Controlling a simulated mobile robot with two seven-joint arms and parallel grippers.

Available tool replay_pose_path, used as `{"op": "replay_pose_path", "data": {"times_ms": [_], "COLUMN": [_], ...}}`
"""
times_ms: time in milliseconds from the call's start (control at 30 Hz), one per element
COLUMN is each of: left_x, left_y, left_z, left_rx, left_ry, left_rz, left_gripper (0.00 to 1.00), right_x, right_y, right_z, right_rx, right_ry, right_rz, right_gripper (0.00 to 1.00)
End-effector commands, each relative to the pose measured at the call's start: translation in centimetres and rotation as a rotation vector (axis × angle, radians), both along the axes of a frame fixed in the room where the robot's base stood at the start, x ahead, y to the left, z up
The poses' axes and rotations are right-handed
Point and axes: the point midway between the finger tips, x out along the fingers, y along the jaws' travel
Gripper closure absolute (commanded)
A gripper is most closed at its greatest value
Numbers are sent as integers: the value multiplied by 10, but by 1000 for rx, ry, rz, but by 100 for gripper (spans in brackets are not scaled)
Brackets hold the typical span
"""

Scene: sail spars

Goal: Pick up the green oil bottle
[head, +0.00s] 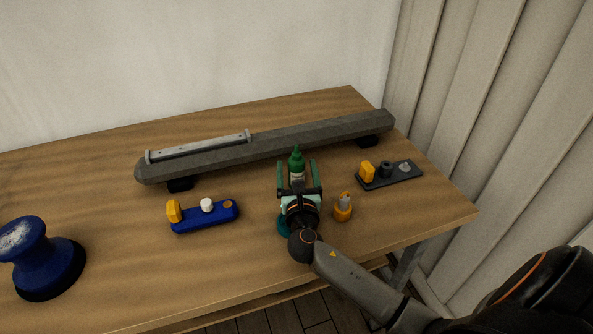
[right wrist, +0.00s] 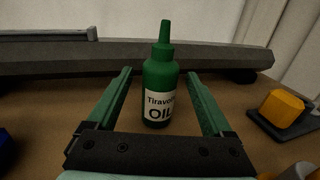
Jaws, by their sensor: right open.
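The green oil bottle (head: 296,159) stands upright on the wooden table, in front of the long grey spar. In the right wrist view the bottle (right wrist: 159,80) shows a pale label reading "OIL" and a narrow nozzle. My right gripper (head: 297,166) is open, with its green fingers (right wrist: 160,85) to the left and right of the bottle. A gap shows between the bottle and each finger. The bottle's lower part is hidden behind the gripper in the head view. My left gripper is not in view.
The grey spar (head: 220,154) lies on dark supports behind the bottle. A blue holder (head: 205,219) is on the left, a dark holder (head: 390,177) on the right. An orange-based item (head: 343,209) stands close right of my gripper. A blue spool-shaped object (head: 45,262) stands far left.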

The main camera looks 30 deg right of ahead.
Motion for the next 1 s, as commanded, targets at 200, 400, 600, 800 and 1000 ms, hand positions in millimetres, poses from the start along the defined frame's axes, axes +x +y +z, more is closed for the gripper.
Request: {"op": "replay_pose_path", "data": {"times_ms": [200, 400, 600, 800, 1000], "left_x": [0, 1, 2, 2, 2], "left_y": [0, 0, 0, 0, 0], "left_z": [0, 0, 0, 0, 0], "left_rx": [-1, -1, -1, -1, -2], "left_ry": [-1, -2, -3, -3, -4], "left_rz": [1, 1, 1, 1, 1], "left_gripper": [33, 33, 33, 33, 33], "right_x": [31, 39, 39, 39, 39], "right_y": [-17, -22, -21, -21, -21], "right_z": [1, 0, 0, 0, 0], "right_rx": [0, 1, 1, 1, 1], "right_ry": [-1, 0, 0, 0, 0], "right_rz": [-1, 0, 0, 0, 0], "right_gripper": [15, 15, 19, 42, 64]}}
